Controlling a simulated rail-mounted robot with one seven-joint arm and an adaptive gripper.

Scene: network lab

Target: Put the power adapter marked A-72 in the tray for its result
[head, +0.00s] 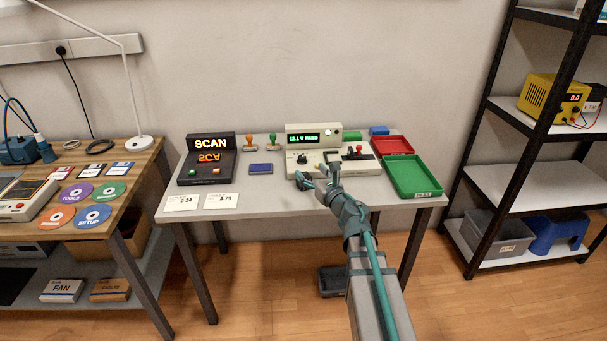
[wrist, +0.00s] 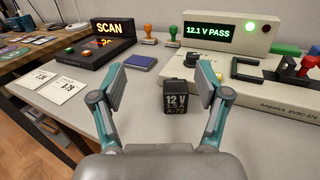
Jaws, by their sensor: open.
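The power adapter (wrist: 176,97), a small black block reading 12 V and A-72, stands on the grey table in front of the tester in the wrist view. My gripper (wrist: 162,84) is open, its fingers left and right of the adapter, with nothing held; I cannot tell its exact distance. It also shows over the table in the head view (head: 318,180), where I cannot make out the adapter. The tester (wrist: 228,35) reads 12.1 V PASS with a lit green lamp.
The SCAN unit (head: 208,158), two cards (head: 183,202), a blue pad (head: 261,169) and two stamps (head: 272,141) are on the left of the table. A green block (head: 352,136) and blue block (head: 379,130) lie behind. The front strip of table is mostly clear.

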